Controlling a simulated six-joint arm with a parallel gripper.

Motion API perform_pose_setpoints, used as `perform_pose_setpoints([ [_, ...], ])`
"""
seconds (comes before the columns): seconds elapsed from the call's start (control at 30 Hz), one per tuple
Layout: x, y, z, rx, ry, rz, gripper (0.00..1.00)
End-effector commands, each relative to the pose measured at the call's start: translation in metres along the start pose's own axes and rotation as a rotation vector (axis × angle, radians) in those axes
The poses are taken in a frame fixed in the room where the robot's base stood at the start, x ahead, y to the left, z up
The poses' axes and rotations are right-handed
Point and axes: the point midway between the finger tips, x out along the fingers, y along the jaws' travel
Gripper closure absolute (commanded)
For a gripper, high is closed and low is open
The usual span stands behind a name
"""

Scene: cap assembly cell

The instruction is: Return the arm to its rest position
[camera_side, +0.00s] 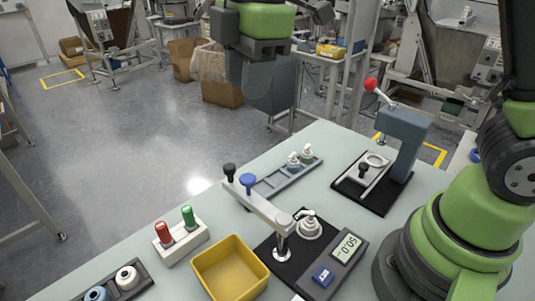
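My gripper (257,84) hangs at the top centre, below a green wrist link, high above the table and apart from everything on it. Its grey fingers point down and partly overlap in this view. I see no object between them, but their spacing is unclear. My green arm base stands at the right edge of the pale table (130,240). Much of the arm between base and wrist is out of the picture.
A yellow bin (230,268), a scale (335,262) and a fixture with a white capped part (308,225) stand in front. Behind are a slotted rack (275,180) and a red-knobbed lever press (405,135). A red-and-green holder (182,238) sits left.

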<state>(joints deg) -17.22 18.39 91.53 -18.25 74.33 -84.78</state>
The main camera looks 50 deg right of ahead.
Motion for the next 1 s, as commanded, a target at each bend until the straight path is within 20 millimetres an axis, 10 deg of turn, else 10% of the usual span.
perform_pose_setpoints([
  [0.3, -0.061, -0.066, 0.058, 0.831, 0.221, 0.157, 0.67],
  [0.6, -0.064, -0.129, 0.09, 1.499, 0.482, 0.202, 0.67],
  [1.0, -0.057, -0.145, 0.097, 1.699, 0.573, 0.193, 0.67],
])
